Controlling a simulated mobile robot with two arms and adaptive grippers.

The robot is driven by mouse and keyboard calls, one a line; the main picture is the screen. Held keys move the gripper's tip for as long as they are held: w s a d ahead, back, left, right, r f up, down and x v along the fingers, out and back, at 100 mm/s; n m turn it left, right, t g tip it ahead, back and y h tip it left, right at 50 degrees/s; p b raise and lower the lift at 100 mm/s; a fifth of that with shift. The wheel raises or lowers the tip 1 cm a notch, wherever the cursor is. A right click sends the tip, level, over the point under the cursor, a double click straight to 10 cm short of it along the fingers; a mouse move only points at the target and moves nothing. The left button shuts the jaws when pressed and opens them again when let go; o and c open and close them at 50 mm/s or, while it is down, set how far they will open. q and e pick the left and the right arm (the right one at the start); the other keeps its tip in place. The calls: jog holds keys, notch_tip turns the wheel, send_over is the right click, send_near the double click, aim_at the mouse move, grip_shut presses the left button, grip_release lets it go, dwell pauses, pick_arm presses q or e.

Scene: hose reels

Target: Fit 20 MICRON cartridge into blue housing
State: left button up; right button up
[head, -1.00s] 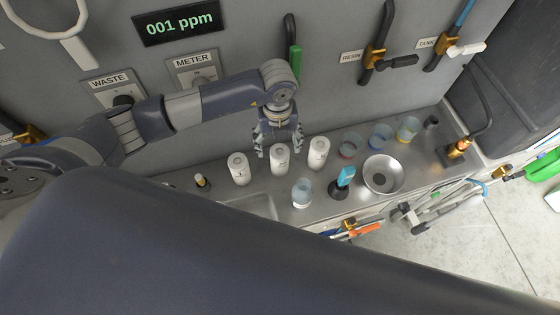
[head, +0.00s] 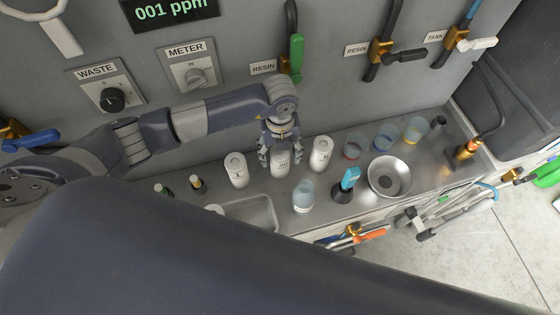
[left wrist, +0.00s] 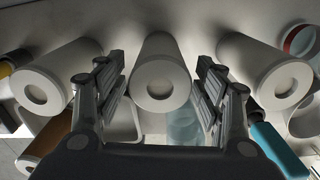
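Three white cartridges stand in a row on the steel counter: a left one (head: 236,170), a middle one (head: 281,170) and a right one (head: 321,154). The middle label seems to read 20; the others are too small to read surely. My left gripper (head: 279,162) points down at the middle cartridge. In the left wrist view its fingers (left wrist: 160,100) are spread on either side of the middle cartridge (left wrist: 161,72), with gaps on both sides. The blue housing (head: 382,138), a clear cup, stands between the red and yellow ones. My right gripper is not in view.
The red housing (head: 353,146) and yellow housing (head: 414,131) flank the blue one. A steel bowl (head: 390,176), a blue-topped tool (head: 348,181) and a clear beaker (head: 303,196) stand in front. The wall with valves is close behind.

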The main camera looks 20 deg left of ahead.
pick_arm(q)
jog(key=c, duration=0.9)
jog(key=shift+c, duration=0.9)
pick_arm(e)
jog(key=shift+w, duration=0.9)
